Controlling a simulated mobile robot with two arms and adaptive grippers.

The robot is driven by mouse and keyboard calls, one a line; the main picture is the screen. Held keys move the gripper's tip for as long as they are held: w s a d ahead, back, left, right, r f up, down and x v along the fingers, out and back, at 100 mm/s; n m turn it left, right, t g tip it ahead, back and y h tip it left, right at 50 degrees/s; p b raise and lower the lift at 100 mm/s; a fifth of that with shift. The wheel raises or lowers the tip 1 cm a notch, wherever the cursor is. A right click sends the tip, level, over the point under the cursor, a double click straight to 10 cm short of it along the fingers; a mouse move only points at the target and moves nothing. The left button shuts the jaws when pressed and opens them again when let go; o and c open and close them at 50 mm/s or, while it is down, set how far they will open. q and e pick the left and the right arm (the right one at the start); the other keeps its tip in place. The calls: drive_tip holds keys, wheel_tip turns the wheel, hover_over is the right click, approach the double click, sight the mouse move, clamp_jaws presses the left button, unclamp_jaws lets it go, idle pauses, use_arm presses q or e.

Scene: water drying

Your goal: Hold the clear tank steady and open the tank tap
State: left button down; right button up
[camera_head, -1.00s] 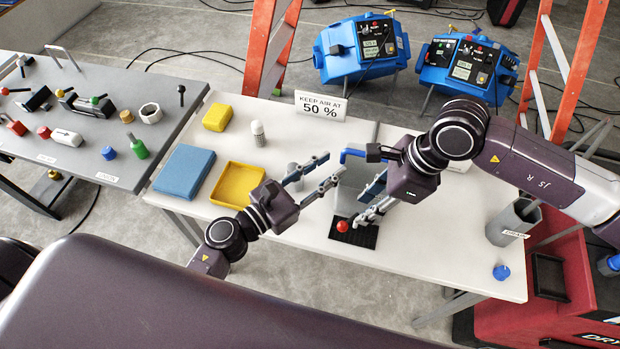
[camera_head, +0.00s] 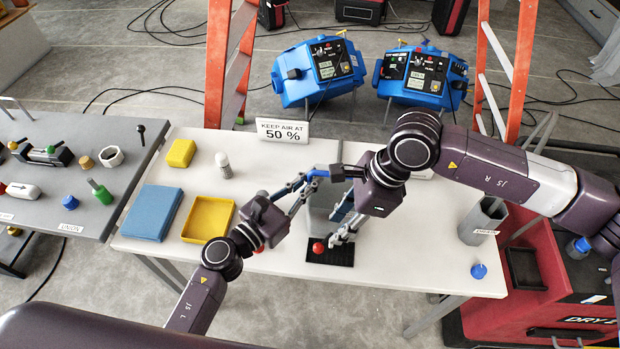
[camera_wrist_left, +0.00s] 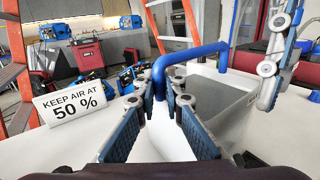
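The clear tank (camera_head: 322,205) stands on the white table, partly hidden by my grippers; its wall shows in the left wrist view (camera_wrist_left: 228,100). A bent blue pipe (camera_wrist_left: 190,52) rises at its near side in the left wrist view. My left gripper (camera_wrist_left: 157,88) is open, with the upright part of the pipe between its fingertips; contact is unclear. In the head view my left gripper (camera_head: 308,186) is at the tank's left. My right gripper (camera_head: 338,226) looks open at the tank's right, above a black mat (camera_head: 331,258). A red knob (camera_head: 319,247) shows at the tank's front.
A yellow tray (camera_head: 207,219), blue block (camera_head: 153,212), yellow block (camera_head: 181,153) and white-topped bottle (camera_head: 222,164) are left. A "KEEP AIR AT 50 %" sign (camera_head: 283,131) stands behind. A grey drain container (camera_head: 484,222) and blue cap (camera_head: 479,271) are right.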

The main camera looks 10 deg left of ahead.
idle(0.4)
drive_tip(key=c, duration=0.5)
drive_tip(key=shift+a+m, duration=0.1)
drive_tip(key=shift+m, duration=0.5)
drive_tip(key=shift+c, duration=1.1)
drive_tip(key=m, duration=0.4)
drive_tip(key=shift+s+a+r+m, duration=0.1)
drive_tip(key=shift+a+r+m, duration=0.05)
drive_tip(key=shift+a+m, duration=0.25)
clamp_jaws()
drive_tip(key=m, duration=0.9)
drive_tip(key=a+m, duration=0.1)
drive_tip(key=m, duration=1.8)
drive_tip(key=shift+s+a+r+m, duration=0.1)
drive_tip(key=shift+a+r+m, duration=0.15)
drive_tip(key=shift+r+m, duration=0.15)
